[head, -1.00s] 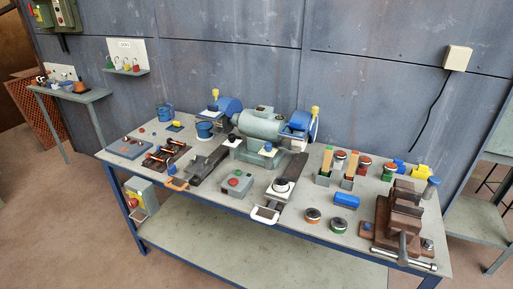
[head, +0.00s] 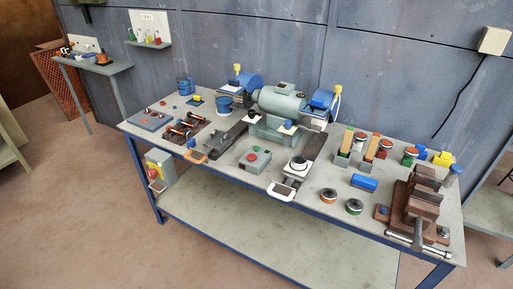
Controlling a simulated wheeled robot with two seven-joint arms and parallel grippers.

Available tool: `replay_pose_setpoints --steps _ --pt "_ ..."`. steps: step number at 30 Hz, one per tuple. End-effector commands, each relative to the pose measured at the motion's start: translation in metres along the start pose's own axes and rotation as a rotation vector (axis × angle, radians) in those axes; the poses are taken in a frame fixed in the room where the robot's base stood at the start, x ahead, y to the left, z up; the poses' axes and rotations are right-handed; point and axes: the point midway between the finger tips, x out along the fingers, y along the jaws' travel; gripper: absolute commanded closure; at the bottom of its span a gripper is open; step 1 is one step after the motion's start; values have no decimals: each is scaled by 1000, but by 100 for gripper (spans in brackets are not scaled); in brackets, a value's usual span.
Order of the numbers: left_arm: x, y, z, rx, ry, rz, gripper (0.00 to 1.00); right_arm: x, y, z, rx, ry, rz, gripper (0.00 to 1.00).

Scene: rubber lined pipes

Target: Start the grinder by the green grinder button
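The grinder (head: 282,98) stands at the back middle of the bench, with a grey-green motor body and blue wheel guards at both ends. In front of it, a grey control box (head: 245,162) lies on the bench top. It carries a red button (head: 252,157) and a small green spot (head: 264,148) that may be the green grinder button; it is too small to be sure. Whether the wheels turn cannot be told. Neither of my grippers shows in the head view.
Dark slides with an orange handle (head: 194,157) and a white handle (head: 281,191) flank the box. A brown vise (head: 416,206) stands at the right end, near orange and green-rimmed tins (head: 328,196). A lower shelf (head: 270,235) is bare. Floor at front left is clear.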

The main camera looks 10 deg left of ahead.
Motion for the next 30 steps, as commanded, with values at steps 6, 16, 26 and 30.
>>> replay_pose_setpoints --steps 6,16,26,30 --pt "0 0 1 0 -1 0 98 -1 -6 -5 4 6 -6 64" --pt "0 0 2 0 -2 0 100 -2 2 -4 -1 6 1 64" --pt "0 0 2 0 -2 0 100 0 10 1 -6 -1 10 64" --pt "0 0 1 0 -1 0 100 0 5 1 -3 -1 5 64"
